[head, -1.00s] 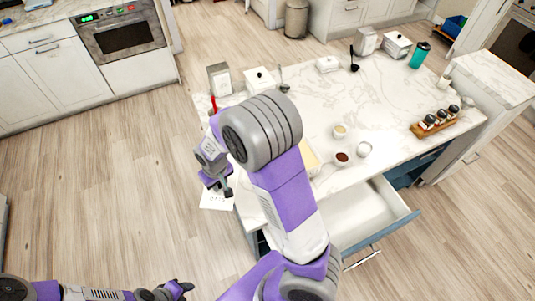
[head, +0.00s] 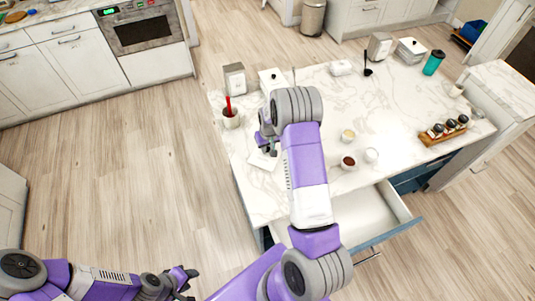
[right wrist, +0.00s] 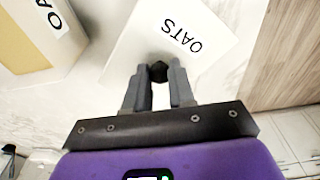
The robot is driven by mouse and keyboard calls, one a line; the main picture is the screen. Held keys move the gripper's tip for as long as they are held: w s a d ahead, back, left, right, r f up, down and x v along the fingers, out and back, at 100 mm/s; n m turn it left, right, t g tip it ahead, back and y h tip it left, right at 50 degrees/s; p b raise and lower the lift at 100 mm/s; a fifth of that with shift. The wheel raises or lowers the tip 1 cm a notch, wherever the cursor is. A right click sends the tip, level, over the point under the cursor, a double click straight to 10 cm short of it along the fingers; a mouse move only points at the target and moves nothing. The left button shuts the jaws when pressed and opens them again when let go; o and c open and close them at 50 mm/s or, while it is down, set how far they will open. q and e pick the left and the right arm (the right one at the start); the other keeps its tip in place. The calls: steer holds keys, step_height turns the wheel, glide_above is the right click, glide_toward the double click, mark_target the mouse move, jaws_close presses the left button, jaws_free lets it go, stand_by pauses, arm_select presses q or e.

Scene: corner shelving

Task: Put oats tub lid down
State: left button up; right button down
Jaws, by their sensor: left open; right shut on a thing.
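The oats tub lid (right wrist: 135,35) is a white square plate marked OATS with a dark knob (right wrist: 157,70) in the right wrist view. My right gripper (right wrist: 158,76) is shut on that knob. In the head view the lid (head: 262,161) is over the left part of the marble counter, below my right gripper (head: 267,146); I cannot tell whether it touches the counter. The oats tub (right wrist: 35,50), with a partly cut-off label, stands beside the lid at the upper left of the wrist view. My arm seems to hide it in the head view. My left gripper (head: 187,279) is open and empty, low over the floor.
The counter (head: 250,200) has a cup with a red utensil (head: 231,118), a metal canister (head: 235,78) and a white lidded canister (head: 271,80) near its left end. Small bowls (head: 348,163) stand right of my arm. A drawer (head: 365,220) is open at the front.

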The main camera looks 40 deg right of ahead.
mark_target(268, 152)
step_height(268, 152, down, 4)
steer(key=shift+r, duration=0.15)
steer(key=shift+f, duration=0.3)
steer(key=shift+f, duration=0.2)
steer(key=c, duration=1)
jaws_free()
steer(key=shift+o, duration=0.2)
steer(key=shift+r, duration=0.15)
